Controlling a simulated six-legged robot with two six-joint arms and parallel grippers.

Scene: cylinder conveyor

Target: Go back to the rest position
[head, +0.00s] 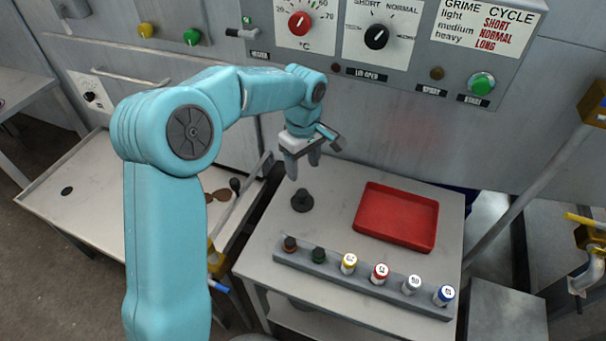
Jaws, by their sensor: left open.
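My left arm reaches in from the left, bent at the elbow. Its gripper (304,170) points down, open and empty, above the far left part of a grey table (330,200). A dark round peg-like stand (302,201) is on the table just below it, apart from the fingers. My right gripper is not in the head view.
A red tray (397,216) lies on the table at right. A grey rack (365,286) at the front holds several vials with coloured caps. A control panel (405,35) with dials and a green button (481,83) is on the wall behind. A lower bench (75,215) stands left.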

